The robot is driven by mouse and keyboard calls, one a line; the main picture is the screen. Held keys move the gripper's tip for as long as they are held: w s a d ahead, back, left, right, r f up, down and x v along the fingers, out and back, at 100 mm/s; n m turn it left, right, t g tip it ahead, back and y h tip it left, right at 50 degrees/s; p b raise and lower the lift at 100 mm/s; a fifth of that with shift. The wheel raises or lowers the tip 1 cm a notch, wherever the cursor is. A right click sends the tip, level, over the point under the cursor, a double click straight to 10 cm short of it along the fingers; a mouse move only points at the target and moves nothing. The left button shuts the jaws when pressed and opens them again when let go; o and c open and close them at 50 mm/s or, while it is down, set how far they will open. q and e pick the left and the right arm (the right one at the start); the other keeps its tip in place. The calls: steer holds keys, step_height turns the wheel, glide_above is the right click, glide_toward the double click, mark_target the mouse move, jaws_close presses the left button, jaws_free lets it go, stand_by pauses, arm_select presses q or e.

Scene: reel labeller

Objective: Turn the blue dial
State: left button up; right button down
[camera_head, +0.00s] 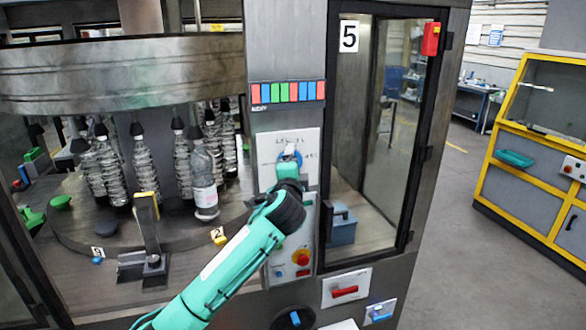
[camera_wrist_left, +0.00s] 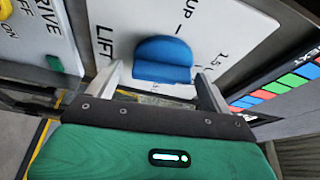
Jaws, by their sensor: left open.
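The blue dial (camera_wrist_left: 162,58) sits on a white panel marked LIFT and UP in the left wrist view. In the head view it (camera_head: 283,158) shows only partly, behind my left gripper (camera_head: 290,154). In the wrist view my left gripper (camera_wrist_left: 160,76) is open, with one finger on each side of the dial's near part. I cannot tell whether either finger touches it. The dial's tab lies roughly crosswise between the fingers. My right gripper is in neither view.
A row of coloured tiles (camera_head: 288,92) is above the panel. A red knob (camera_head: 301,257) and a black round part with a blue handle (camera_head: 294,318) are below. Right of the panel is a glass door (camera_head: 385,120); left is a carousel of bottles (camera_head: 203,180).

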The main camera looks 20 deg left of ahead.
arm_select(q)
steer(key=b+v, duration=0.6)
steer(key=v, duration=0.7)
steer(key=shift+s, duration=0.4)
